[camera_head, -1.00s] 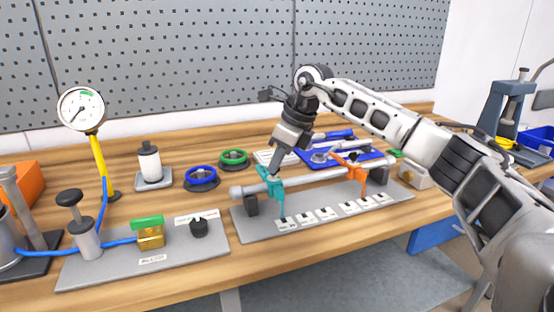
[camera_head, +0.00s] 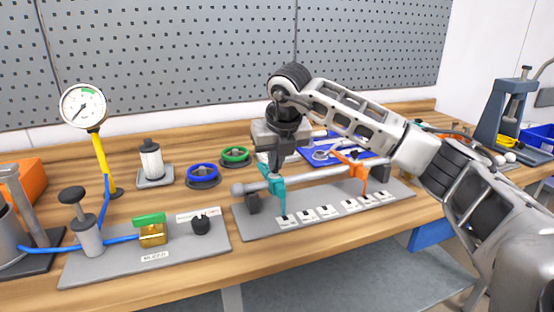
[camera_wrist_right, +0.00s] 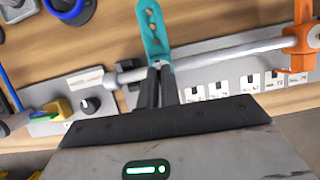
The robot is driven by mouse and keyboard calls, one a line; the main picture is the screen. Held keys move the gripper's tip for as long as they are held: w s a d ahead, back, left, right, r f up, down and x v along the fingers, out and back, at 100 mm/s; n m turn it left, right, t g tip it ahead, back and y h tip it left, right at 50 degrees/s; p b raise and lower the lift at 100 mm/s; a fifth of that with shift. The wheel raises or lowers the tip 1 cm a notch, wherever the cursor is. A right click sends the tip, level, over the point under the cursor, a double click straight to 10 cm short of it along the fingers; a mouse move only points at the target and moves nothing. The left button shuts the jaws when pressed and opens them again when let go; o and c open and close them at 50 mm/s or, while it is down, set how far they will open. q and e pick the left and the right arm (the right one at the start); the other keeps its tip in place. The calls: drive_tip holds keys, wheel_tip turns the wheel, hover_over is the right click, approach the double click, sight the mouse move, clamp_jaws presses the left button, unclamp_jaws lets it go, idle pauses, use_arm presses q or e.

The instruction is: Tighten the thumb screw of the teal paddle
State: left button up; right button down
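The teal paddle (camera_head: 278,190) is on the horizontal grey shaft (camera_head: 318,176), near its left end. Its lower part hangs towards the row of labels. In the right wrist view the teal paddle (camera_wrist_right: 153,32) extends up past the shaft (camera_wrist_right: 215,55). My right gripper (camera_head: 270,165) points down over the paddle's hub. In the right wrist view its dark fingertips (camera_wrist_right: 158,70) are close together right at the hub, with a small pale spot between them. The thumb screw is not clearly visible there, and I cannot tell whether the fingers grip it. My left gripper is out of view.
An orange paddle (camera_head: 353,165) sits farther right on the shaft. The grey base plate (camera_head: 250,224) carries several labels. A blue tray (camera_head: 325,143) lies behind. A valve plate (camera_head: 110,262) and gauge (camera_head: 83,106) stand left. The front table strip is clear.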

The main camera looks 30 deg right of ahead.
drive_tip(key=m, duration=0.2)
drive_tip(key=m+h, duration=0.1)
drive_tip(key=m, duration=0.1)
drive_tip(key=shift+w+a+r+m+g+h, duration=0.2)
drive_tip(key=shift+m+g+h, duration=0.1)
drive_tip(key=shift+m, duration=0.1)
idle(0.4)
drive_tip(key=c, duration=1.6)
unclamp_jaws()
drive_tip(key=shift+f, duration=0.1)
drive_tip(key=shift+s, duration=0.1)
drive_tip(key=p+v, duration=0.1)
drive_tip(key=v, duration=1.5)
